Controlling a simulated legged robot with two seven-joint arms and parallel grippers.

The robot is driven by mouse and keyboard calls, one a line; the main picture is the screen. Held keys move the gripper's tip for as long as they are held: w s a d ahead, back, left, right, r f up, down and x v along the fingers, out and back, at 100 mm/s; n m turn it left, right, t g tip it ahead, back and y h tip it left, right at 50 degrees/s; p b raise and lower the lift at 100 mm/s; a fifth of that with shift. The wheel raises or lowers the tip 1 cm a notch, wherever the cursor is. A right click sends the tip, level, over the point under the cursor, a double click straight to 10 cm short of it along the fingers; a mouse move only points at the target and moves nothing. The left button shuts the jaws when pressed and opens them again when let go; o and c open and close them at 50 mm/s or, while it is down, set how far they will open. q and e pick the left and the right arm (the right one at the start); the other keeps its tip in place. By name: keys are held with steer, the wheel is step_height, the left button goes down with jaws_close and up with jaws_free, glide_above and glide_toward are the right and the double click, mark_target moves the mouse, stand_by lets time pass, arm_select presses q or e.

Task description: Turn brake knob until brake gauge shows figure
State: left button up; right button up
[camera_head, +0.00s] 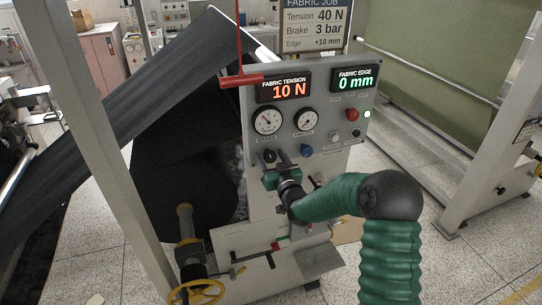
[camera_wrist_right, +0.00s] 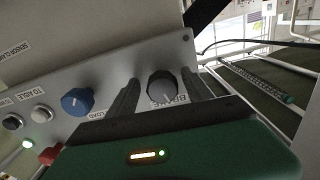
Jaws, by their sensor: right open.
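The brake knob (camera_wrist_right: 161,87) is black and round with a pale pointer line, and the label by it reads BRAKE. It also shows in the head view (camera_head: 269,156), below the left dial and partly behind my gripper. My right gripper (camera_head: 276,163) is at the panel. In the wrist view its fingers (camera_wrist_right: 162,95) stand apart on either side of the knob, with gaps visible. The brake gauge appears to be the left round dial (camera_head: 267,121); its figures are too small to read. The job sign (camera_head: 315,22) reads Brake 3 bar. My left gripper is out of view.
A second dial (camera_head: 306,121) and a blue knob (camera_head: 306,151) sit right of the brake knob. A red button (camera_head: 352,114) is further right. The tension display (camera_head: 284,90) reads 10 N; the edge display (camera_head: 354,79) reads 0 mm.

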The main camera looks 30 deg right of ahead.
steer(key=shift+a, duration=0.15)
steer(key=shift+c, duration=1.1)
jaws_close()
steer(key=shift+m+b, duration=0.7)
steer(key=shift+m, duration=0.1)
steer(key=shift+m+b, duration=0.65)
steer(key=shift+m, duration=0.55)
steer(key=shift+m+b, duration=0.8)
steer(key=shift+m, duration=1.4)
